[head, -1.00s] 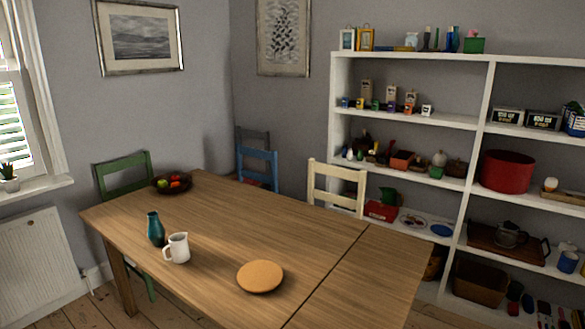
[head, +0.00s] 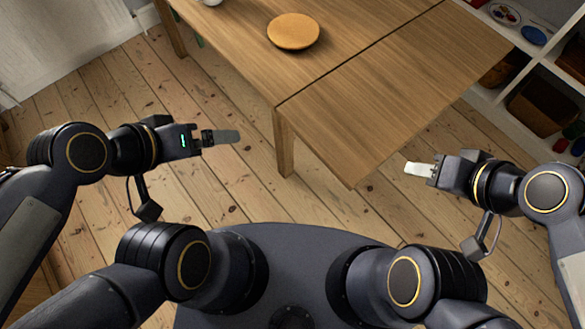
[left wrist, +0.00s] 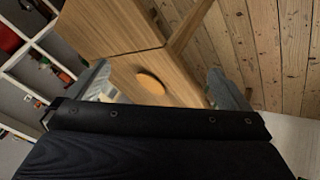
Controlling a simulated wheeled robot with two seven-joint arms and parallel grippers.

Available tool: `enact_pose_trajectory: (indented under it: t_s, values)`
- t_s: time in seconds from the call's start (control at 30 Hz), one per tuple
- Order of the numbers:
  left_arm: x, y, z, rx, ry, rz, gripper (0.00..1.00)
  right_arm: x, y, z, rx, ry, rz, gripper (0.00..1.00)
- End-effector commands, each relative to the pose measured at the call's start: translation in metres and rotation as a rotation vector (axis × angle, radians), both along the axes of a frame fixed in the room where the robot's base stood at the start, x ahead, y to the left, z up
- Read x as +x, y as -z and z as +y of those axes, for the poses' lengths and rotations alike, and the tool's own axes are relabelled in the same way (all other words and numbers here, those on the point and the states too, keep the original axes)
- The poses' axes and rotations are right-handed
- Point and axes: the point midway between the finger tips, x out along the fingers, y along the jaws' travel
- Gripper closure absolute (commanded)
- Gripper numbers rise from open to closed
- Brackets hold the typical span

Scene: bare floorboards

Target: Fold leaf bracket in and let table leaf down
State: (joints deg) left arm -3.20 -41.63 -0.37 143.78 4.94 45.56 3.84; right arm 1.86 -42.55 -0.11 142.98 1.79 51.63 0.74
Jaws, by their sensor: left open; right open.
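The wooden table's leaf (head: 395,90) is up, level with the main tabletop (head: 245,55), with a dark seam between them. The leaf bracket is hidden under the top. My left gripper (head: 228,137) is open and empty, left of the table's near corner and apart from it. My right gripper (head: 420,169) is open and empty, to the right of the leaf's near corner and apart from it. In the left wrist view the leaf (left wrist: 115,25) shows beyond the fingers of my left gripper.
A round wooden board (head: 293,31) lies on the main top, with part of a white jug (head: 211,2) at the upper edge. A table leg (head: 285,145) stands below the seam's near end. White shelves (head: 548,75) stand at right. Floorboards (head: 240,185) before the table are clear.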

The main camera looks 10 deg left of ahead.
Motion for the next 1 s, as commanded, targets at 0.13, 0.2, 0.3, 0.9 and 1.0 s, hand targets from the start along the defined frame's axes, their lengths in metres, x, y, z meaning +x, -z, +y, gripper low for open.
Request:
enact_pose_trajectory:
  t_s: [0.13,0.2,0.3,0.9,1.0]
  values:
    - [0.017,0.066,-0.039,-0.165,0.002,-0.107,0.0,0.0,0.089,0.0,0.0,-0.001,0.002,0.59]
    - [0.023,0.084,-0.057,-0.255,-0.007,-0.146,0.0,-0.001,0.119,0.0,0.0,-0.001,0.002,0.59]
    - [0.027,0.109,-0.081,-0.388,-0.021,-0.189,0.0,0.0,0.161,0.0,0.0,-0.001,0.002,0.59]
    - [0.011,0.24,-0.154,-1.039,-0.162,-0.169,0.0,0.0,0.364,0.0,0.0,0.0,0.001,0.59]
    - [0.01,0.242,-0.155,-1.067,-0.175,-0.161,0.0,0.0,0.368,0.0,0.0,0.0,0.001,0.59]
